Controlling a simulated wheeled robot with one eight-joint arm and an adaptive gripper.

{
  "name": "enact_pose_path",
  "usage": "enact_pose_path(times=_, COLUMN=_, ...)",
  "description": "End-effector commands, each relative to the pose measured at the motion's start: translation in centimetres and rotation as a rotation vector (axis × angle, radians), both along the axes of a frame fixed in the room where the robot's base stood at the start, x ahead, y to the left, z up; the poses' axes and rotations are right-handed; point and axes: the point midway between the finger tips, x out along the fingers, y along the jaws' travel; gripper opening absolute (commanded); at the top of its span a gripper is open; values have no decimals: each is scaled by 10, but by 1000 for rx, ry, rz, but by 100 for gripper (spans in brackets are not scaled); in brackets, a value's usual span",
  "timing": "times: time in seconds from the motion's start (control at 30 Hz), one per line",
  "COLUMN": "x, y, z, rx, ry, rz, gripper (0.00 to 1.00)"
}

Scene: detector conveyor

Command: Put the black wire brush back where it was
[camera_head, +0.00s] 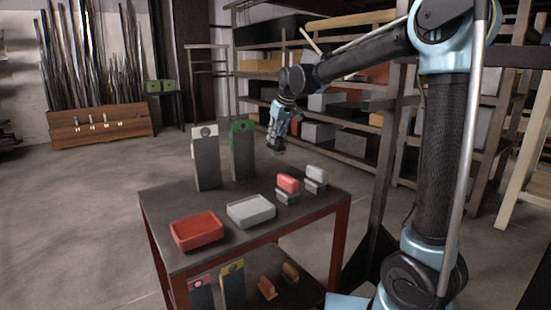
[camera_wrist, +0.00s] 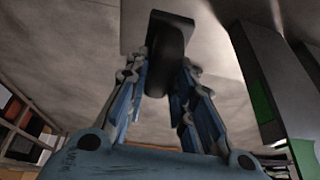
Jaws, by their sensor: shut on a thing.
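The black wire brush (camera_wrist: 165,50) is between my gripper's fingers in the wrist view; its dark body points away from the palm. My gripper (camera_wrist: 163,92) is shut on it. In the head view my gripper (camera_head: 279,138) hangs over the far edge area of the dark table (camera_head: 215,205), right of the tall green-topped box (camera_head: 242,152). A small dark end of the brush (camera_head: 277,151) shows under the fingers, apparently above the tabletop. Its exact height and the brush's far end are hard to tell.
On the table stand a white-topped box (camera_head: 206,160), a red tray (camera_head: 196,232), a grey tray (camera_head: 251,211), a red block (camera_head: 288,183) and a pale block (camera_head: 316,173) on small stands. The green-topped box is close at right in the wrist view (camera_wrist: 262,100). Shelves (camera_head: 335,100) stand behind.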

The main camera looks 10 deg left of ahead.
Motion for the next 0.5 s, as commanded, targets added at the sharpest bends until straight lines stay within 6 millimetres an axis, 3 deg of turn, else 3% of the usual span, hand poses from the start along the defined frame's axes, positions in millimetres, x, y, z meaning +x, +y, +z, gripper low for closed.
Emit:
enact_pose_path(times=0.1, x=-3, y=5, z=-17, rx=1, ry=-1, rz=6, gripper=0)
enact_pose_path(times=0.37, x=-4, y=8, z=-34, rx=0, ry=-2, rz=10, gripper=0)
enact_pose_path(times=0.5, x=-4, y=8, z=-52, rx=0, ry=-2, rz=11, gripper=0)
